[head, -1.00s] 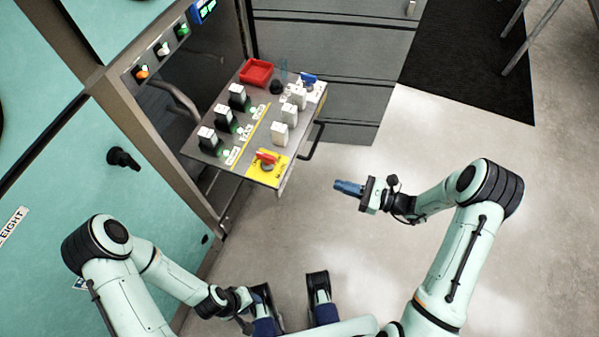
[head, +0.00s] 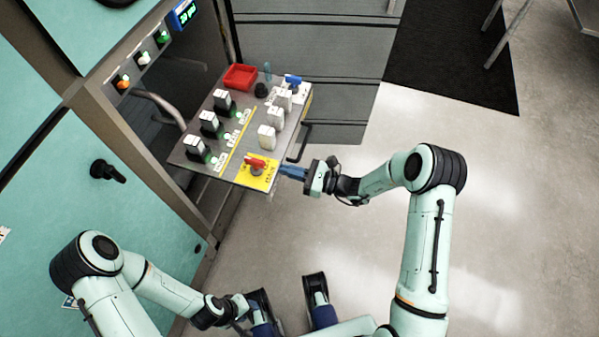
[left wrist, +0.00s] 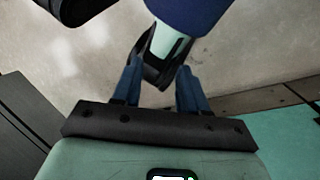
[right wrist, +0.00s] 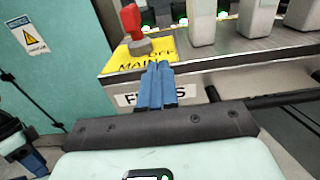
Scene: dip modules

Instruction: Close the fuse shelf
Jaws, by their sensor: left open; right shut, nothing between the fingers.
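The grey fuse shelf (head: 222,172) stands pulled out of the cabinet, carrying black and white fuse blocks. Its front edge also shows in the right wrist view (right wrist: 228,62), with a partly covered "FUSES" label (right wrist: 127,99) on it. A black bar handle (head: 301,143) runs along the front. My right gripper (head: 283,171) is shut and empty, its blue fingertips at the shelf's front face near the yellow main-switch plate (head: 262,181). In the right wrist view the fingertips (right wrist: 157,70) overlap that face; contact cannot be told. My left gripper (left wrist: 160,88) is open and empty, low and away from the shelf.
A red switch knob (head: 254,162) stands up near the shelf's front corner. A red tray (head: 240,77) sits at the back. The teal cabinet door (head: 60,165) with a black knob is left of the shelf.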

